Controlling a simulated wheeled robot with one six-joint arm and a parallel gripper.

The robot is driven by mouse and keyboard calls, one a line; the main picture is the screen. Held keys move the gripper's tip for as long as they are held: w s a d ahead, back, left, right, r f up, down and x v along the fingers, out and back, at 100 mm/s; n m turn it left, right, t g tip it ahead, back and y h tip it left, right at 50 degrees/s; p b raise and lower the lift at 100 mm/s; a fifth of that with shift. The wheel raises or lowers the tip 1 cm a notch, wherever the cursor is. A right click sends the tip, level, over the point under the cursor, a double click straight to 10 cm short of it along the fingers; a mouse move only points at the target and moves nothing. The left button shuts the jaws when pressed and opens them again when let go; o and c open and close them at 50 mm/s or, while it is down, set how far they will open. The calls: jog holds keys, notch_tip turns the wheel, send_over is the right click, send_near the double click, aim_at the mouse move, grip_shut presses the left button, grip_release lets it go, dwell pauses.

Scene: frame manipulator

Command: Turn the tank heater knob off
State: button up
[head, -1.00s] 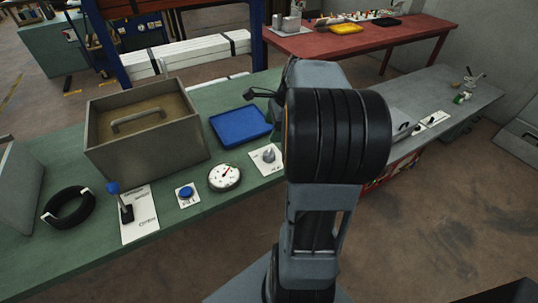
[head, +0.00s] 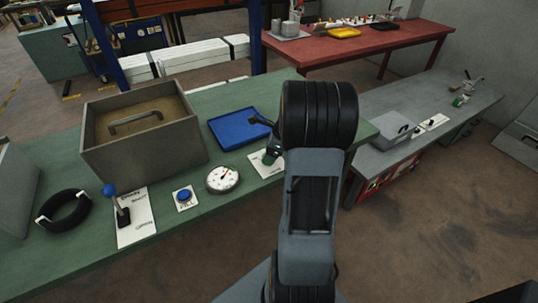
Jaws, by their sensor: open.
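The small white plate (head: 259,166) that carried the grey knob is on the green bench, right of the round gauge. The knob itself is now hidden behind my gripper, and its setting cannot be read. My gripper (head: 270,146) is low over this plate, mostly hidden behind my arm. It is open; whether its fingers are around the knob or touching it I cannot tell. A grey open-topped box (head: 145,155) with a handled lid inside stands to the left on the bench; it may be the tank.
On the green bench (head: 60,265) are a round white gauge (head: 222,179), a blue button (head: 184,195), a blue-topped lever (head: 111,191), a black ring (head: 63,210) and a blue tray (head: 238,129). A grey bench (head: 455,95) stands right.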

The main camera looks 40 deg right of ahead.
jog(key=shift+w+a+f, duration=0.15)
jog(key=shift+a+f, duration=0.1)
jog(key=shift+f, duration=0.35)
jog(key=c, duration=0.9)
